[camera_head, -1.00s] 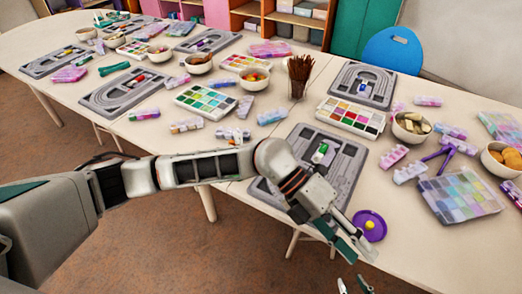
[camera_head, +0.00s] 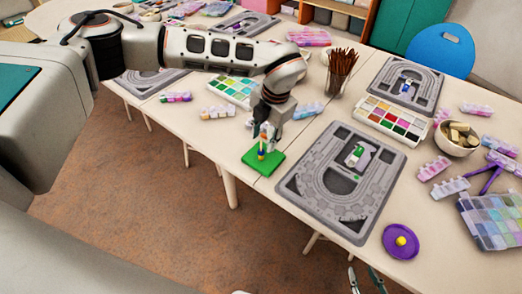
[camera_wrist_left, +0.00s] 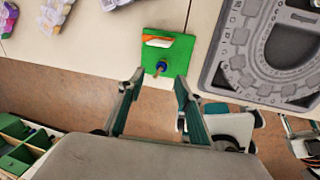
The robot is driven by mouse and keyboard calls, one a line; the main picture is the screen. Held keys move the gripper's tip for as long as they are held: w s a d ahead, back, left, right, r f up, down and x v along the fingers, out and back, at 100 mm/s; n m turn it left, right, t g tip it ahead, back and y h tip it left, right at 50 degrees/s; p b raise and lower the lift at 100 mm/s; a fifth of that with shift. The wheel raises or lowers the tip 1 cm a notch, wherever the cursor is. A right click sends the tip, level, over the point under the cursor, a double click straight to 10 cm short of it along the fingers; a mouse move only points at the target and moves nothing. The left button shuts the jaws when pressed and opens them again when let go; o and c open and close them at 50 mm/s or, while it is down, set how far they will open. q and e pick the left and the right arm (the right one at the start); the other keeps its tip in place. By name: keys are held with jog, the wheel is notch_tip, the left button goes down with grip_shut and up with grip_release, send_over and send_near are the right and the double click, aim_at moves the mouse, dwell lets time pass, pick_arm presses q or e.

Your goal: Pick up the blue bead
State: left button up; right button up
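The blue bead (camera_wrist_left: 161,67) sits on the green board (camera_wrist_left: 180,50), on what looks like a small upright peg. In the head view the board (camera_head: 276,161) lies near the table's front edge, with a small blue and yellow spot (camera_head: 261,154) just below my left gripper (camera_head: 264,141). In the left wrist view my left gripper (camera_wrist_left: 160,78) is open, with its two fingers apart and the bead between and just beyond the tips; nothing is held. My right gripper (camera_head: 364,270) shows at the bottom edge, with fingers apart and empty.
A grey bead tray (camera_head: 345,215) lies right of the green board. A purple dish (camera_head: 388,248) holds a yellow bead (camera_head: 401,241). A paint palette (camera_head: 392,121), a cup of brushes (camera_head: 337,77) and a bowl (camera_head: 457,139) stand behind. An orange-and-white piece (camera_wrist_left: 158,41) lies on the board.

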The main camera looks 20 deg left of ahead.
aim_at(262, 149)
pick_arm(q)
jog(key=shift+w+a+f, duration=0.15)
jog(key=shift+f, duration=1.2)
jog(key=shift+w+a+f, duration=0.15)
jog(key=shift+f, duration=1.15)
jog(key=c, duration=0.8)
